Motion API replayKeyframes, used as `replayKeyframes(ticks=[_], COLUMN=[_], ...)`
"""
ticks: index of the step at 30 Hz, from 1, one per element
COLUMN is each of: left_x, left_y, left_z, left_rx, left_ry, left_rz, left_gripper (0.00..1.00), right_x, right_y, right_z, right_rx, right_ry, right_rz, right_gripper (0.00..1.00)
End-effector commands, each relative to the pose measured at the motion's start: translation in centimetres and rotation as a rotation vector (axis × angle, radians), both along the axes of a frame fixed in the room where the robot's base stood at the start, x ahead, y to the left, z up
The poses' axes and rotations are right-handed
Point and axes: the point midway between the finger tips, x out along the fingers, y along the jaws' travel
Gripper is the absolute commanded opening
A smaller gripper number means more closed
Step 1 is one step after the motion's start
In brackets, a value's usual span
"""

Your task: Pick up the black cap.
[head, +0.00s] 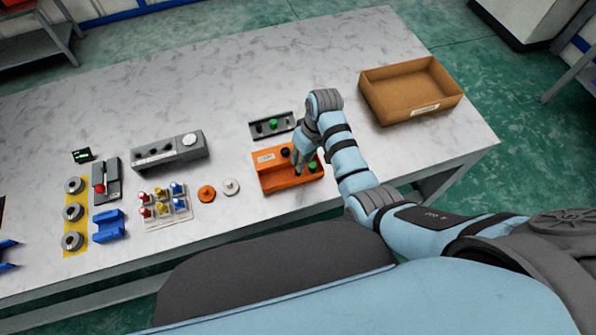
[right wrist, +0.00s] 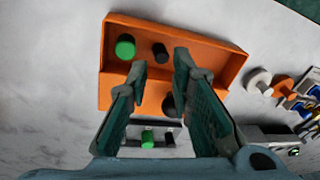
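An orange tray (head: 283,183) lies on the table; it also shows in the right wrist view (right wrist: 222,58). It holds a green cap (right wrist: 125,47) and two black pieces. One black cap (right wrist: 160,53) lies beside the green cap, just beyond and between my right fingertips. The other, a rounder black piece (right wrist: 168,105), sits nearer the wrist camera, partly behind a finger; it shows in the head view (head: 285,152). My right gripper (right wrist: 160,70) is open, fingers pointing into the tray. In the head view my right gripper (head: 299,166) hides part of the tray. My left gripper is not in view.
A grey holder with a green piece (head: 272,124) stands behind the tray. A cardboard box (head: 415,108) is at the right. Orange (head: 207,194) and white (head: 231,187) discs, a peg rack (head: 167,208) and a grey control box (head: 160,153) are left. The back middle table is clear.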

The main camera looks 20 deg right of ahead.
Motion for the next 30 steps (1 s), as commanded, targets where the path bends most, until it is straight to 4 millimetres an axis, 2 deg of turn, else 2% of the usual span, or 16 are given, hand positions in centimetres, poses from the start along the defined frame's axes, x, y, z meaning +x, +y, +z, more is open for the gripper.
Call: replayKeyframes(ticks=[6, 9, 15, 18, 27, 30], left_x=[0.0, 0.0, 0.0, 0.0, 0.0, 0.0], left_y=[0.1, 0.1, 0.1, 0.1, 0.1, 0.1], left_z=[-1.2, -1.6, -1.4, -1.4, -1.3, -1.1], left_rx=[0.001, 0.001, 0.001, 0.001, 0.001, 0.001], left_ry=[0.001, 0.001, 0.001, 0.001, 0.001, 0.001], left_rz=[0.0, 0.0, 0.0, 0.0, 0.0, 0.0], left_gripper=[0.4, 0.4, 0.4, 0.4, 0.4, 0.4], right_x=[0.2, 0.3, 0.3, 0.3, 0.3, 0.3], right_y=[0.8, 1.0, 1.0, 1.0, 1.0, 1.0], right_z=[-4.1, -5.2, -5.1, -5.1, -5.1, -4.4], right_rx=[0.0, 0.0, 0.0, 0.0, -0.001, 0.0], right_ry=[0.003, 0.001, -0.001, -0.001, -0.001, -0.001], right_rz=[0.001, -0.001, -0.001, -0.001, -0.001, -0.001], right_gripper=[0.21, 0.21, 0.21, 0.06, 0.06, 0.06])
